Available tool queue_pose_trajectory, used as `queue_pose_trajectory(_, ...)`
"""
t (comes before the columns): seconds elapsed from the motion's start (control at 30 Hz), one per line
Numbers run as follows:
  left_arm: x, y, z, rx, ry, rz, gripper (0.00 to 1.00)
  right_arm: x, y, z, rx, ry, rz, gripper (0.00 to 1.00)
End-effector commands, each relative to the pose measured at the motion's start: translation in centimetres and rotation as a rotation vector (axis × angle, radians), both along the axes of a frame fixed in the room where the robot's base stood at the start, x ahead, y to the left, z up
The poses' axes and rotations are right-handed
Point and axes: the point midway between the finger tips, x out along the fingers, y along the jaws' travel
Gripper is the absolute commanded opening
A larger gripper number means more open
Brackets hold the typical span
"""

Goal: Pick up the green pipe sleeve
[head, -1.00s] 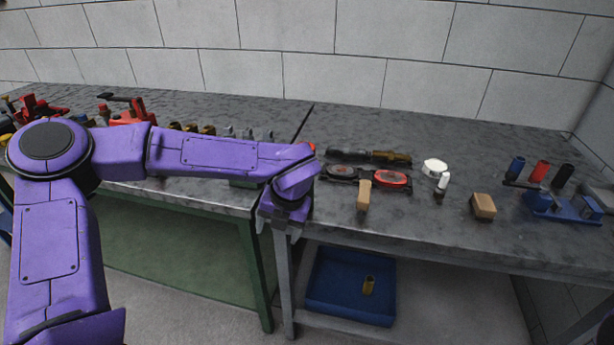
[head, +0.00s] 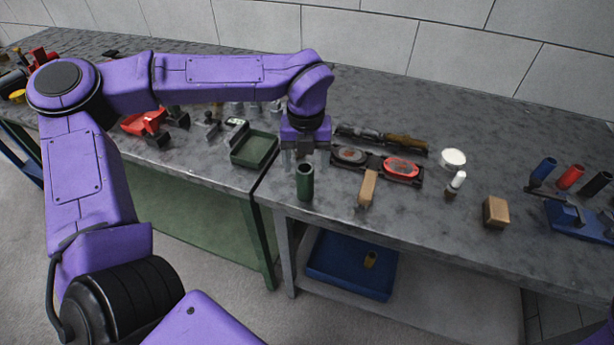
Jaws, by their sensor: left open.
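The green pipe sleeve (head: 305,183) stands upright near the front edge of the right-hand grey bench, close to the joint between the two benches. It is a short dark green tube with an open top. My left gripper (head: 306,160) is open, pointing down, just above and behind the sleeve in the picture. Its fingers appear apart, and I cannot tell whether they touch or straddle the sleeve's top. My right gripper is not in view.
To the right lie a wood-handled brush (head: 367,188), a black case with a red oval (head: 402,168), a white-capped bottle (head: 455,184) and a tan block (head: 495,212). A green tray (head: 255,150) is at left. A blue rack (head: 578,222) stands far right; a blue bin (head: 350,266) sits below.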

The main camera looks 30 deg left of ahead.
Motion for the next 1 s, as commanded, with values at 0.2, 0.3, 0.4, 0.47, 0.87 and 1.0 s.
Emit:
queue_pose_trajectory(0.2,-0.2,0.2,-2.8,0.0,0.005,-0.003,0.73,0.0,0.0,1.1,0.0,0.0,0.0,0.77)
queue_pose_trajectory(0.3,-0.3,0.4,-4.8,0.001,0.004,-0.002,0.73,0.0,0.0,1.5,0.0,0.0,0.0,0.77)
queue_pose_trajectory(0.4,-0.2,0.4,-6.0,0.001,0.001,-0.002,0.73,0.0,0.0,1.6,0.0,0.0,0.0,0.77)
queue_pose_trajectory(0.47,-0.2,0.4,-6.2,0.001,0.0,-0.002,0.73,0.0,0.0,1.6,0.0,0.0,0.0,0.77)
queue_pose_trajectory(0.87,-0.2,0.4,-6.3,0.001,-0.002,-0.001,0.01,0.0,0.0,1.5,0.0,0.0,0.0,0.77)
queue_pose_trajectory(1.0,-0.1,0.4,-6.2,0.001,-0.003,-0.002,0.0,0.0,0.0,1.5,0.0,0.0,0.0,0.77)
